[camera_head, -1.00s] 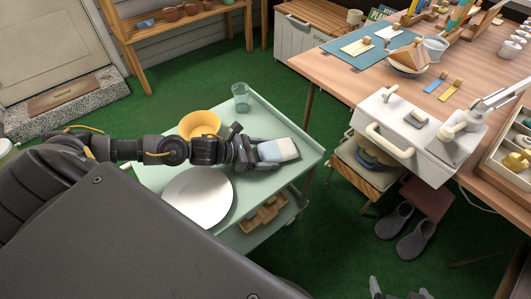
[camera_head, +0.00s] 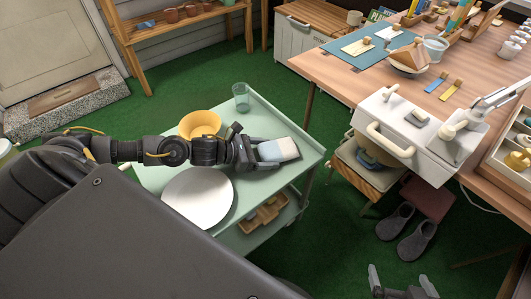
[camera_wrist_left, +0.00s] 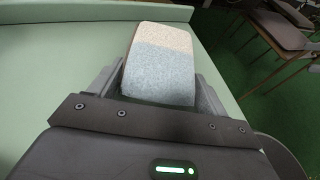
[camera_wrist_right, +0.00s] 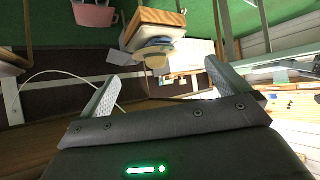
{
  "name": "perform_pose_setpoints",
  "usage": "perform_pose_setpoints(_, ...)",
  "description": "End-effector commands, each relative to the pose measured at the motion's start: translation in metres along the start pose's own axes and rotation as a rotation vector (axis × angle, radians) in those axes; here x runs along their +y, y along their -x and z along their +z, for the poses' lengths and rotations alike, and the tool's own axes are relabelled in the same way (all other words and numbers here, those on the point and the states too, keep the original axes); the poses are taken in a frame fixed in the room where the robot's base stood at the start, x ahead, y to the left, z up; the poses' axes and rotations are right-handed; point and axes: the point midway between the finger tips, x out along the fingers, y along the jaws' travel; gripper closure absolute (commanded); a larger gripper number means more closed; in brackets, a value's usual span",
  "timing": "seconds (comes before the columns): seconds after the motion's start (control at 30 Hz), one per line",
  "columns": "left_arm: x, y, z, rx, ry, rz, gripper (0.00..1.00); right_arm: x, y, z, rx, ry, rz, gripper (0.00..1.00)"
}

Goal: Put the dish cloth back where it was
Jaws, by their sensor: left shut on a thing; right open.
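The dish cloth (camera_head: 284,149) is a folded, block-like piece, pale blue with an off-white end. My left gripper (camera_head: 268,151) is shut on its blue part, over the right side of the green cart top (camera_head: 262,184). The left wrist view shows the cloth (camera_wrist_left: 160,65) between the two fingers; its near end is hidden. I cannot tell whether it touches the cart top. My right gripper (camera_head: 402,283) is at the bottom edge of the head view. In the right wrist view it (camera_wrist_right: 163,78) is open, with nothing between its fingers.
On the cart are a yellow bowl (camera_head: 200,123), a white plate (camera_head: 198,197) and a green glass (camera_head: 241,97). A wooden holder (camera_head: 264,213) sits on its lower shelf. Dark shoes (camera_head: 417,240) lie on the green floor.

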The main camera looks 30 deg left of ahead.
Motion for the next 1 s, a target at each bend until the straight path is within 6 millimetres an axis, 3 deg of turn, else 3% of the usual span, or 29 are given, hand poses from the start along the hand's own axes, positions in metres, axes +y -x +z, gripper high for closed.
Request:
perform_pose_setpoints(0.03,-0.004,-0.001,-0.015,0.030,0.004,-0.005,0.45,-0.001,-0.001,0.000,0.007,0.002,-0.003,0.00)
perform_pose_setpoints(0.53,-0.004,-0.002,-0.019,0.033,0.003,-0.003,0.45,-0.005,-0.003,-0.012,0.075,0.010,-0.014,0.00)
perform_pose_setpoints(0.57,-0.004,-0.002,-0.019,0.033,0.003,-0.003,0.21,-0.005,-0.003,-0.012,0.075,0.010,-0.014,0.00)
perform_pose_setpoints(0.7,-0.004,-0.002,-0.020,0.033,0.003,-0.003,0.02,-0.005,-0.003,-0.012,0.074,0.011,-0.014,0.00)
perform_pose_setpoints(1.0,-0.004,-0.002,-0.018,0.031,0.003,-0.004,0.01,-0.004,-0.003,-0.011,0.069,0.010,-0.012,0.00)
